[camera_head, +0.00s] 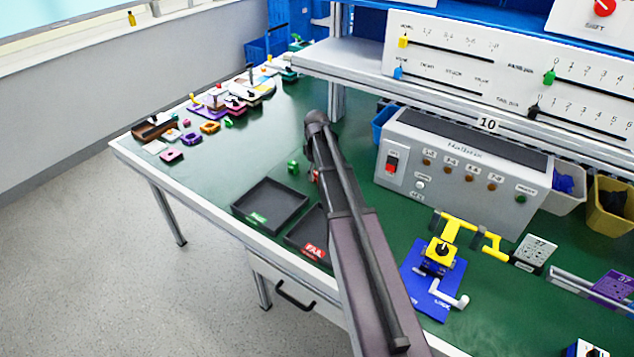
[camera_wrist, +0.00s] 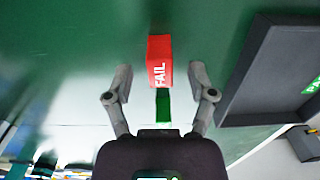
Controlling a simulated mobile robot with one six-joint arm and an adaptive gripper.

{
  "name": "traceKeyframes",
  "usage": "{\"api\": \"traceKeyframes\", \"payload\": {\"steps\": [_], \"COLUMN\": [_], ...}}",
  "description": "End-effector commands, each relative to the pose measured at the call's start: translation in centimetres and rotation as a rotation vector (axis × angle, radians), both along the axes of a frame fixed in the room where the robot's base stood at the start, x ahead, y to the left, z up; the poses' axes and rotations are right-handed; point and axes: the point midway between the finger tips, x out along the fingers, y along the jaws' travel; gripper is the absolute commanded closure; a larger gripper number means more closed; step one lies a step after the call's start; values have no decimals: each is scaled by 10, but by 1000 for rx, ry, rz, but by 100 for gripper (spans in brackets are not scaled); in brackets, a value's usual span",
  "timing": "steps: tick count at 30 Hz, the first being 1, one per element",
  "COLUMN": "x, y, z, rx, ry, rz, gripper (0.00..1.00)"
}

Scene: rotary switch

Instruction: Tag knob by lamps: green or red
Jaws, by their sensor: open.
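In the wrist view, a red tag block marked FAIL (camera_wrist: 160,58) lies between the fingertips of my gripper (camera_wrist: 159,76). The fingers are open, with a gap on each side; I cannot tell how high they are above it. A green block (camera_wrist: 163,108) is just past it. In the head view the green block (camera_head: 293,167) sits on the bench, and my arm hides my gripper and most of the red block. A test box (camera_head: 465,140) has a row of dull amber lamps and a dark green one. A black knob (camera_head: 440,249) sits in a yellow clamp on a blue base.
A black tray with a green label (camera_head: 285,194) and a FAIL tray (camera_head: 296,238) stand at the bench's front edge; my arm partly covers the second. A shelf with sliders (camera_head: 480,70) overhangs the back. Small coloured parts lie at far left. Green bench between is clear.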

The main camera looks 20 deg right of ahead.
Motion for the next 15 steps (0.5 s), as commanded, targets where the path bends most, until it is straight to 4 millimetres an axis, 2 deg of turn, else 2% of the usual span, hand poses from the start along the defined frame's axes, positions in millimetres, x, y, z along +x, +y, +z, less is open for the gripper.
{"api": "traceKeyframes", "payload": {"steps": [4, 15], "x": [0, 0], "y": [0, 0], "z": [-9, -10], "rx": [0, 0], "ry": [0, 0], "rz": [0, 0], "gripper": [29, 29]}}
